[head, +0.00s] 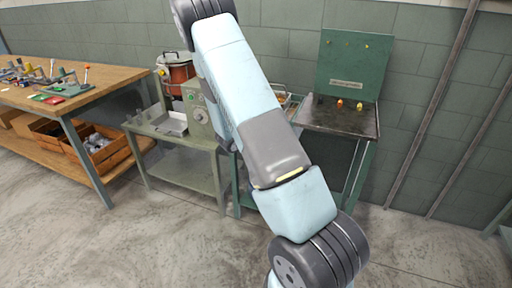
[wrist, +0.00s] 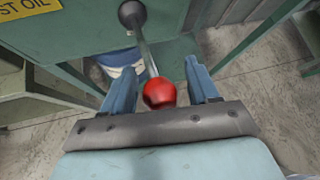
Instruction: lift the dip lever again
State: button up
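In the wrist view, a lever (wrist: 147,48) has a grey rod with a red ball knob (wrist: 159,93) at the near end and a dark round ball at the far end. I take it to be the dip lever. My gripper (wrist: 161,70) has its two blue fingers on either side of the red knob, with a visible gap on each side. The fingers are apart and I see no clear contact with the knob. In the head view my own arm hides the gripper and the lever.
A yellow label reading "ST OIL" (wrist: 27,8) sits at the wrist view's top left. A white and blue bucket (wrist: 120,60) is below the lever. In the head view, a wooden workbench (head: 110,78) stands left, a green-backed bench (head: 345,120) right. The front floor is clear.

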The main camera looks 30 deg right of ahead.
jog(key=shift+a, duration=0.1)
jog(key=v, duration=1.3)
jog(key=shift+a, duration=0.2)
jog(key=shift+s+r, duration=0.15)
jog(key=shift+r, duration=0.05)
jog(key=s+r+m+g+y, duration=0.2)
jog(key=s+r+m+y, duration=0.1)
jog(key=s+r+m, duration=1.25)
jog(key=s+a+r+m+t+y, duration=0.1)
jog(key=s+a+r+m+y, duration=0.2)
jog(key=s+a+r+m, duration=0.1)
jog(key=s+a+r+m+t+y, duration=0.2)
jog(key=s+a+r+m+y, duration=0.2)
jog(key=s+r, duration=0.5)
jog(key=shift+s+a+m, duration=0.4)
jog(key=shift+s+m, duration=0.65)
jog(key=shift+m, duration=0.2)
